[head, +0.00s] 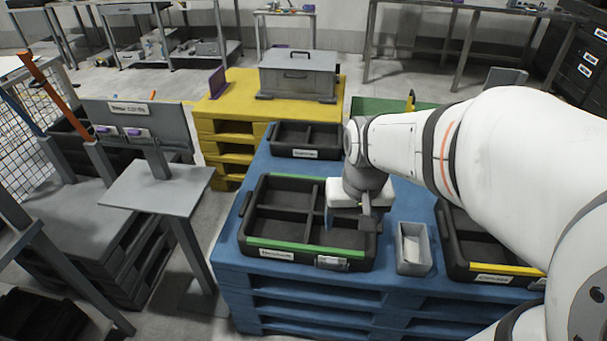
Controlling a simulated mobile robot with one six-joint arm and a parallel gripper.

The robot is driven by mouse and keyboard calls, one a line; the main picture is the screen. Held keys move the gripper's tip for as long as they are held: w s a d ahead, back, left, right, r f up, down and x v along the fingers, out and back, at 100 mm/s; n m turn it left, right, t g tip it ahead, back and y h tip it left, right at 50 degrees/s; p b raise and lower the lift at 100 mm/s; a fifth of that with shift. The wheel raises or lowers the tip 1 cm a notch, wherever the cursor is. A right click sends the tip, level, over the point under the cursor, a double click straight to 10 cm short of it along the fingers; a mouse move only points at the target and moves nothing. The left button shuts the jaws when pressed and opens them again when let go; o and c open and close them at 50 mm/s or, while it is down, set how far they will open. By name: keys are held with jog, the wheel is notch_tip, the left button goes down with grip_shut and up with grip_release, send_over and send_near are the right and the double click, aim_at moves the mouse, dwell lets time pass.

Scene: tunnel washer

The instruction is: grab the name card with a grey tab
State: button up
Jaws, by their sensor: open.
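A board (160,128) at the left carries a white label with text too small to read surely. Two small cards with purple tabs, a left one (106,131) and a right one (137,133), sit on it. I cannot make out a grey tab there. A small pale card or holder (332,262) is at the front of the black tray with green edges (262,243); its tab colour is unclear. My gripper (350,222) is open and points down over the right part of this tray, partly hidden by its own body. I see nothing held in it.
A grey bin (413,268) with something white inside stands right of the tray on the blue pallet (225,250). A yellow-edged tray (510,271) lies further right, a smaller black tray (306,153) behind. A grey stand (160,195) is at the left.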

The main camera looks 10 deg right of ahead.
aim_at(332, 259)
jog(key=o, duration=0.6)
jog(key=w+f+b, duration=0.2)
jog(key=f, duration=0.4)
jog(key=w+f+m+g+b, duration=0.1)
jog(key=w+f+b, duration=0.2)
jog(key=f, duration=0.3)
jog(key=w+f+m+b, duration=0.1)
jog(key=w+f+b, duration=0.1)
jog(key=f, duration=0.4)
jog(key=shift+w+a+g+b, duration=0.1)
jog(key=shift+w+g+b, duration=0.25)
jog(key=shift+b, duration=0.3)
jog(key=shift+w+f+b, duration=0.2)
jog(key=shift+f+b, duration=0.35)
jog(key=shift+f, duration=1.3)
jog(key=shift+w+f+b, duration=0.2)
jog(key=shift+f+b, duration=0.35)
jog(key=shift+f, duration=1.25)
